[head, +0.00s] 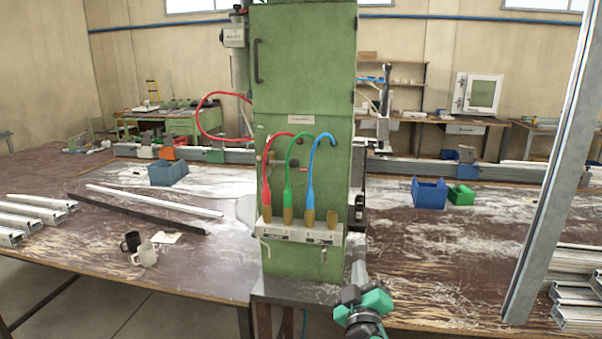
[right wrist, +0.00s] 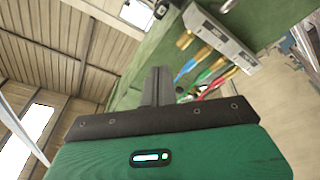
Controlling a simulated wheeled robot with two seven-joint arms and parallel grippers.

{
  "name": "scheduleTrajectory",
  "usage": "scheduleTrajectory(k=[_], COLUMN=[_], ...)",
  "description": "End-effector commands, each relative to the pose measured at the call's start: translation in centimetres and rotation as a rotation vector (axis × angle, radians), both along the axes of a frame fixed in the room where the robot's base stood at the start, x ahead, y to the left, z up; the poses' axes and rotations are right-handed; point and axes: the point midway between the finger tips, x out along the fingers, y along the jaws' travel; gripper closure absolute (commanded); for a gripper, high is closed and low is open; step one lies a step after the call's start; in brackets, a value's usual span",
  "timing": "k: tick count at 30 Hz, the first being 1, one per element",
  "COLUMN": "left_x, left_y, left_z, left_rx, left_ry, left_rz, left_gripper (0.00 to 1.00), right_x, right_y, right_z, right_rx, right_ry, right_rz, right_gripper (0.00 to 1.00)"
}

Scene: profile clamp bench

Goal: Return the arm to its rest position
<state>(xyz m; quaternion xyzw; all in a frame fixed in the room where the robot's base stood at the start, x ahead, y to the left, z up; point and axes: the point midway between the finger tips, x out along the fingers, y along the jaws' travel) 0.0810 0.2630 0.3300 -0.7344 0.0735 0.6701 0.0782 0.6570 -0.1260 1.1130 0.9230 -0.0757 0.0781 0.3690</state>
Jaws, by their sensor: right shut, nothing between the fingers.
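My right gripper (head: 360,300) is at the bottom of the head view, right of centre, in front of the base of the green cabinet (head: 303,165). In the right wrist view its fingers (right wrist: 157,88) are together with nothing between them. The holder (head: 300,233) on the cabinet front carries the red hose (head: 266,180), the green hose (head: 289,175) and the blue hose (head: 312,175). The gripper is below and to the right of this holder and apart from it. My left gripper is not in view.
The brown bench (head: 110,235) extends on both sides of the cabinet. Blue (head: 428,192) and green (head: 461,195) bins sit on the right. A tall metal profile (head: 550,180) rises at right near stacked profiles (head: 580,290).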

Motion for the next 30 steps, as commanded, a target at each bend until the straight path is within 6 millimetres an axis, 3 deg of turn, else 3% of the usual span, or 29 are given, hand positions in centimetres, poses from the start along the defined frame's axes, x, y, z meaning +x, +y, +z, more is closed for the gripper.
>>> scheduleTrajectory(k=[1, 6, 11, 15, 21, 30], left_x=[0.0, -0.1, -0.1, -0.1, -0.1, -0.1], left_y=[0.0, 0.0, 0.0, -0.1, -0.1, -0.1], left_z=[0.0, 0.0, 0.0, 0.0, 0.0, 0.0], left_rx=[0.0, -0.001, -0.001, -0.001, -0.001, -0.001], left_ry=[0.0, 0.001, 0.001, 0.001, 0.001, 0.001], left_rz=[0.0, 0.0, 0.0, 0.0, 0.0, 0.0], left_gripper=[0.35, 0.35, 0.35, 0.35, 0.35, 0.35], right_x=[-1.4, -6.6, -13.2, -20.1, -28.1, -36.6], right_y=[-1.5, -5.6, -8.2, -9.7, -10.4, -10.5], right_z=[-2.8, -11.2, -18.0, -22.7, -26.1, -27.5], right_rx=[0.057, 0.228, 0.364, 0.461, 0.547, 0.61], right_ry=[0.083, 0.361, 0.627, 0.862, 1.111, 1.359], right_rz=[-0.024, -0.105, -0.166, -0.207, -0.233, -0.241], right_gripper=[1.0, 1.0, 1.0, 1.0, 1.0, 1.0])
